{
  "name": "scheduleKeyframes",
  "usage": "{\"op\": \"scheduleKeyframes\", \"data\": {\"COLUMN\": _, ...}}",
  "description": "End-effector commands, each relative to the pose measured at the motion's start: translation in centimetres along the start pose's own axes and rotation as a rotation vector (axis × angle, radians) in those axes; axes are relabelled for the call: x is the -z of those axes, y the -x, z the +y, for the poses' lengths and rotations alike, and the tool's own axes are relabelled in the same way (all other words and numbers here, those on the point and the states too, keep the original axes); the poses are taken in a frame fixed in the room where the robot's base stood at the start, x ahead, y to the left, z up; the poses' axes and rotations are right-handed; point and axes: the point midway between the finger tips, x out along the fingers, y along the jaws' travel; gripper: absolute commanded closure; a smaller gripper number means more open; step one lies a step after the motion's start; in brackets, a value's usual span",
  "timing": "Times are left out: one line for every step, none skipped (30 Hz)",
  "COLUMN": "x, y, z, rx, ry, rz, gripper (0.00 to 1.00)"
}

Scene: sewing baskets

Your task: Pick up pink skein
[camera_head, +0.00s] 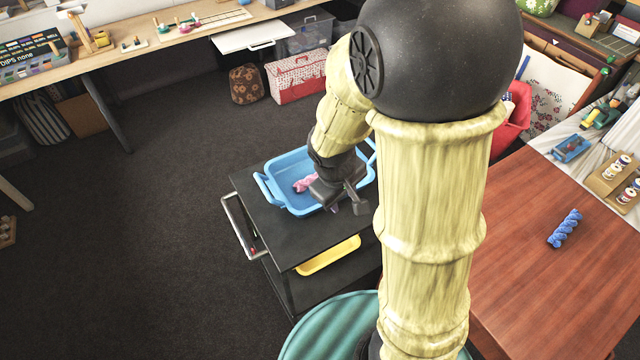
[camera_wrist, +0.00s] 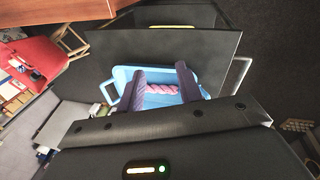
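The pink skein (camera_head: 306,184) is a twisted hank lying inside a light blue tray (camera_head: 270,190) on the black cart. In the wrist view the pink skein (camera_wrist: 161,89) shows in the gap between my two fingers, across the tray floor. My gripper (camera_head: 347,204) is over the tray, pointing down, with its dark fingers apart and nothing held. In the wrist view my gripper (camera_wrist: 160,76) is open. The fingers appear above the skein; the exact height is hard to tell.
The black cart (camera_head: 262,216) has a yellow tray (camera_head: 329,256) on a lower shelf. The blue tray's raised walls and handles surround the skein. A wooden table (camera_head: 540,290) at right holds a blue skein (camera_head: 565,229). Open dark floor (camera_head: 150,240) lies left.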

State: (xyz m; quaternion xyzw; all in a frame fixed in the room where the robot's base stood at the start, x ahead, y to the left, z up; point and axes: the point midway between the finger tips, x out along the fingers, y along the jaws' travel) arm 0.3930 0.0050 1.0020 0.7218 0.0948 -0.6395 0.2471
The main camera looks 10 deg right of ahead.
Motion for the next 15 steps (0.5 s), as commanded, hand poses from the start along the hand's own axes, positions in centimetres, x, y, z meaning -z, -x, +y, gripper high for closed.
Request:
{"op": "scheduleKeyframes", "data": {"x": 1.0, "y": -2.5, "z": -0.6, "rx": -0.037, "ry": 0.1, "rz": -0.019, "gripper": 0.65}}
{"op": "scheduleKeyframes", "data": {"x": 1.6, "y": -3.4, "z": -0.6, "rx": -0.063, "ry": 0.158, "rz": -0.029, "gripper": 0.65}}
{"op": "scheduleKeyframes", "data": {"x": 2.3, "y": -4.5, "z": -0.7, "rx": -0.098, "ry": 0.235, "rz": -0.044, "gripper": 0.65}}
{"op": "scheduleKeyframes", "data": {"x": 2.9, "y": -5.3, "z": -0.7, "rx": -0.126, "ry": 0.293, "rz": -0.054, "gripper": 0.65}}
{"op": "scheduleKeyframes", "data": {"x": 3.6, "y": -6.0, "z": -0.8, "rx": -0.155, "ry": 0.352, "rz": -0.064, "gripper": 0.65}}
{"op": "scheduleKeyframes", "data": {"x": 4.5, "y": -7.0, "z": -0.8, "rx": -0.196, "ry": 0.43, "rz": -0.075, "gripper": 0.65}}
{"op": "scheduleKeyframes", "data": {"x": 5.2, "y": -7.7, "z": -0.9, "rx": -0.228, "ry": 0.487, "rz": -0.084, "gripper": 0.65}}
{"op": "scheduleKeyframes", "data": {"x": 6.0, "y": -8.4, "z": -1.0, "rx": -0.261, "ry": 0.547, "rz": -0.093, "gripper": 0.65}}
{"op": "scheduleKeyframes", "data": {"x": 7.0, "y": -9.2, "z": -1.2, "rx": -0.307, "ry": 0.625, "rz": -0.105, "gripper": 0.65}}
{"op": "scheduleKeyframes", "data": {"x": 7.9, "y": -9.8, "z": -1.4, "rx": -0.344, "ry": 0.684, "rz": -0.114, "gripper": 0.65}}
{"op": "scheduleKeyframes", "data": {"x": 8.8, "y": -10.3, "z": -1.6, "rx": -0.381, "ry": 0.743, "rz": -0.121, "gripper": 0.65}}
{"op": "scheduleKeyframes", "data": {"x": 10.0, "y": -10.9, "z": -1.9, "rx": -0.431, "ry": 0.82, "rz": -0.131, "gripper": 0.65}}
{"op": "scheduleKeyframes", "data": {"x": 10.9, "y": -11.2, "z": -2.1, "rx": -0.469, "ry": 0.876, "rz": -0.137, "gripper": 0.65}}
{"op": "scheduleKeyframes", "data": {"x": 11.8, "y": -11.6, "z": -2.4, "rx": -0.506, "ry": 0.927, "rz": -0.144, "gripper": 0.65}}
{"op": "scheduleKeyframes", "data": {"x": 12.8, "y": -11.8, "z": -2.8, "rx": -0.552, "ry": 0.992, "rz": -0.151, "gripper": 0.65}}
